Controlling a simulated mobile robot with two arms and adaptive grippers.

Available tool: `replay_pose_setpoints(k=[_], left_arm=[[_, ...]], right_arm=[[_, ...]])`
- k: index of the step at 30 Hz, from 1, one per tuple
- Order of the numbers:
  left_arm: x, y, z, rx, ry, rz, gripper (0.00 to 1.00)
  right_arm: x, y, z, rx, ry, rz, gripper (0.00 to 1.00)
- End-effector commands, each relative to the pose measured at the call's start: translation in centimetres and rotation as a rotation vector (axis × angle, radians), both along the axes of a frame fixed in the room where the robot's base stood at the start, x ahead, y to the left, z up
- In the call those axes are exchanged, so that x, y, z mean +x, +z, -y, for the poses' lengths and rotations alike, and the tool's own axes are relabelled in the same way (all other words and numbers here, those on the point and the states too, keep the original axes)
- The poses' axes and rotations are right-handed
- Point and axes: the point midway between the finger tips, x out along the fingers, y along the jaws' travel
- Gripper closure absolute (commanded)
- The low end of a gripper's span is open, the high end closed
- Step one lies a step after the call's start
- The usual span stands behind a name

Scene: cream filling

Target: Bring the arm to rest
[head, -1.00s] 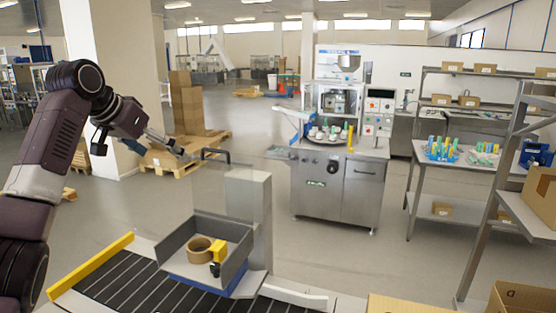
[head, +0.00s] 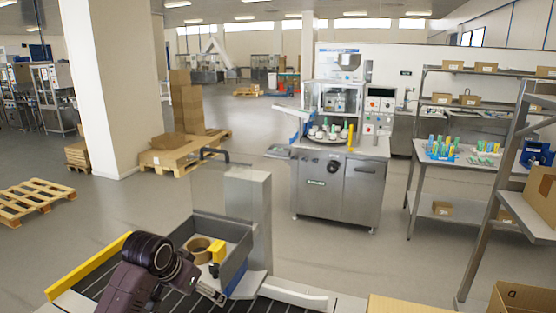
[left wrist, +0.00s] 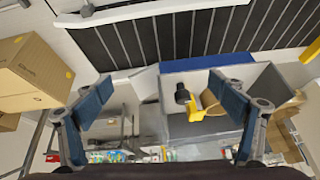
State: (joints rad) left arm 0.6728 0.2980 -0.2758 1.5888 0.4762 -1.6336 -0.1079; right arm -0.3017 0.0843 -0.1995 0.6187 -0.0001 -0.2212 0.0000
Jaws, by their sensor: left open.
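My left arm (head: 150,270) is low at the bottom of the head view, over the dark ribbed conveyor and in front of the grey tray. Its gripper (head: 212,293) points right, close to the tray's near side. In the left wrist view the gripper (left wrist: 162,92) is open, with its blue-padded fingers wide apart and nothing between them. The right finger overlaps the tray in that picture; contact cannot be told. My right gripper does not show.
The grey tray (head: 237,257) holds a brown tape roll (head: 197,246) and a yellow-and-black dispenser (head: 216,252). A yellow rail (head: 90,266) edges the conveyor. A cardboard box (left wrist: 32,72) is left in the wrist view. The filling machine (head: 338,190) stands beyond open floor.

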Motion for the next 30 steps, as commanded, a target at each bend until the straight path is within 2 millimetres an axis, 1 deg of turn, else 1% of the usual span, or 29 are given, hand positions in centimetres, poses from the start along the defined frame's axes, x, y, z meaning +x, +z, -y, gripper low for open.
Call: replay_pose_setpoints(k=[1, 3, 5, 6, 8, 9, 11, 12, 13, 14, 15, 17, 18, 21, 24, 30], left_arm=[[-2.0, -2.4, 0.6, 0.000, -0.002, -0.019, 0.12], [-4.6, -5.0, 1.2, 0.001, 0.003, -0.034, 0.12], [-6.9, -7.0, 1.6, 0.000, 0.009, -0.049, 0.12], [-8.5, -8.3, 1.8, 0.000, 0.015, -0.057, 0.12], [-10.9, -9.9, 2.1, 0.000, 0.024, -0.070, 0.12], [-12.6, -10.9, 2.2, -0.002, 0.032, -0.078, 0.12], [-15.2, -12.2, 2.4, -0.002, 0.045, -0.093, 0.12], [-16.9, -13.0, 2.4, -0.003, 0.055, -0.102, 0.12], [-18.3, -13.5, 2.4, -0.003, 0.064, -0.109, 0.12], [-19.6, -13.9, 2.5, -0.005, 0.073, -0.115, 0.12], [-21.3, -14.5, 2.4, -0.004, 0.086, -0.124, 0.12], [-23.9, -15.0, 2.2, -0.002, 0.106, -0.136, 0.12], [-25.5, -15.3, 2.1, -0.002, 0.119, -0.144, 0.12], [-28.9, -15.6, 1.6, 0.003, 0.152, -0.159, 0.12], [-31.5, -15.6, 1.2, 0.008, 0.179, -0.172, 0.12], [-35.6, -15.2, 0.4, 0.021, 0.223, -0.194, 0.12]], right_arm=[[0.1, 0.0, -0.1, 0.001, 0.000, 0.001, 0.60], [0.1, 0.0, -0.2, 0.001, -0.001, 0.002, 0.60], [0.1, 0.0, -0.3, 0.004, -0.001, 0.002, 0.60], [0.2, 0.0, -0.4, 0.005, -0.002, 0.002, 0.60], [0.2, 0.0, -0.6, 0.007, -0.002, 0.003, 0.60], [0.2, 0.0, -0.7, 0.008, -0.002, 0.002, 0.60], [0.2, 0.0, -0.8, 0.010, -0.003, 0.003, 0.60], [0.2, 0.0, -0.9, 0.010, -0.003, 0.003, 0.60], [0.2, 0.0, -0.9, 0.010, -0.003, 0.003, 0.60], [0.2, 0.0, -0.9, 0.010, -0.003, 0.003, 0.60], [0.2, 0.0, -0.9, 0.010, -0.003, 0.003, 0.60], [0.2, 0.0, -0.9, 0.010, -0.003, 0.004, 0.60], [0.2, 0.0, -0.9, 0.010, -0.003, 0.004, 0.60], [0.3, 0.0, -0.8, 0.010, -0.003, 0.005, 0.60], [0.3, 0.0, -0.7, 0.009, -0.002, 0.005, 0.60], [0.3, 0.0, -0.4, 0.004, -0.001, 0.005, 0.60]])
